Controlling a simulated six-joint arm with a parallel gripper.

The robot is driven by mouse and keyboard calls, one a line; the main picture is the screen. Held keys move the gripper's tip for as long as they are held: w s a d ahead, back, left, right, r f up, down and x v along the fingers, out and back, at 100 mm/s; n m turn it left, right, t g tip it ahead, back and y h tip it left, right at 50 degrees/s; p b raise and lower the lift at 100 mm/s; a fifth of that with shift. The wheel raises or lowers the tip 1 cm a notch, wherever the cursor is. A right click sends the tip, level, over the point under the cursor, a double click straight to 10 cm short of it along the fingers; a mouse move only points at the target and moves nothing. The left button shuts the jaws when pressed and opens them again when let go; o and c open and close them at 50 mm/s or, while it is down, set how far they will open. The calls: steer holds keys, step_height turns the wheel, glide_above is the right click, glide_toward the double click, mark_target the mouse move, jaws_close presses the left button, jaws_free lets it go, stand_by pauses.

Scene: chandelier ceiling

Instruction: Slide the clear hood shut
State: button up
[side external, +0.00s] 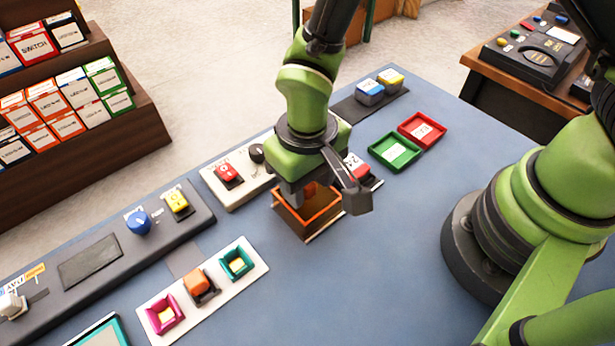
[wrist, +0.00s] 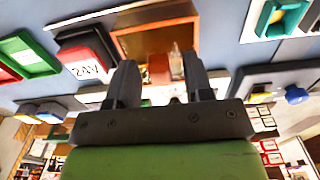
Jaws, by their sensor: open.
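An orange-brown box-like frame (side external: 308,228) stands on the blue table below my gripper. It may be the hood's housing; I cannot pick out the clear hood with certainty. In the wrist view the frame (wrist: 155,14) shows a tan rim, with a reddish-brown block (wrist: 158,69) and a small pale, glassy shape (wrist: 176,62) inside. My gripper (side external: 322,192) is over the frame, pointing down, its fingers spread apart. In the wrist view my gripper (wrist: 160,84) is open, with the block seen between its fingers. I cannot tell whether a finger touches the frame.
A red "24V" block (wrist: 87,65) stands close beside the frame. Green (side external: 395,151) and red (side external: 422,130) trays lie to the right. A white panel with a red switch (side external: 228,174) is left. A white strip with coloured sockets (side external: 207,290) lies in front. Bare table lies right of the frame.

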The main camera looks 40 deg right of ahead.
steer(key=shift+c, duration=0.2)
jaws_close()
steer(key=d, duration=1)
steer(key=shift+o, duration=0.2)
jaws_free()
step_height(320, 180, up, 10)
steer(key=shift+r, duration=0.1)
step_height(320, 180, up, 5)
glide_above(354, 165)
stand_by(0.4)
